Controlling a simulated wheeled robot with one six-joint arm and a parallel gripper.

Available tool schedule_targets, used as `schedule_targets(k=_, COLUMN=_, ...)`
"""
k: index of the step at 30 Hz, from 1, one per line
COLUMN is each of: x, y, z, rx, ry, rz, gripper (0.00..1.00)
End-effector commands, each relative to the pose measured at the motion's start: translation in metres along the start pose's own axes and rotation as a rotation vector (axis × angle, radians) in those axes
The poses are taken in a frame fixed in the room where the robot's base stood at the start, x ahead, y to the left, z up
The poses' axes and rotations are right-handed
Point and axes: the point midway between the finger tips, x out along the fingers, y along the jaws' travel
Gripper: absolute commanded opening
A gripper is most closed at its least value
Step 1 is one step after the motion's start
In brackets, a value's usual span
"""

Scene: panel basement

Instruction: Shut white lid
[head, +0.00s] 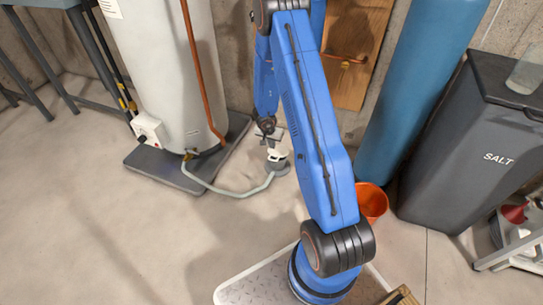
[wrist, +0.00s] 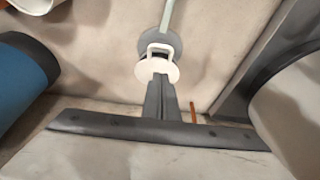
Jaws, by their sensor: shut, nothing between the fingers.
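The white lid (head: 274,155) is at the grey round floor drain (head: 280,168), on its far side in the head view. In the wrist view the lid (wrist: 157,71) is a pale disc with a loop handle, overlapping the near edge of the grey drain (wrist: 172,40). It looks raised, but I cannot tell its exact angle. My gripper (head: 266,133) is just above and behind the lid. In the wrist view my gripper (wrist: 161,86) has its fingers together and empty, with tips at the lid's near edge. Contact is unclear.
A pale hose (head: 235,192) runs from the white tank (head: 165,70) to the drain. The tank's dark base (head: 165,172) is left of it. An orange bucket (head: 371,201), blue cylinder (head: 412,85) and salt bin (head: 460,140) stand right. Floor in front is clear.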

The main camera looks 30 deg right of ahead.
Motion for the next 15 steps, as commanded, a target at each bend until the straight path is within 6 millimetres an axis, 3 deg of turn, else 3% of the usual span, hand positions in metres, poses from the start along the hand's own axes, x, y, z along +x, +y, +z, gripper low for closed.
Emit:
schedule_targets(k=9, x=0.045, y=0.001, z=0.003, rx=-0.002, ry=-0.002, rz=0.001, gripper=0.00)
schedule_targets(k=15, x=0.056, y=0.000, z=0.016, rx=-0.002, ry=-0.002, rz=0.000, gripper=0.00)
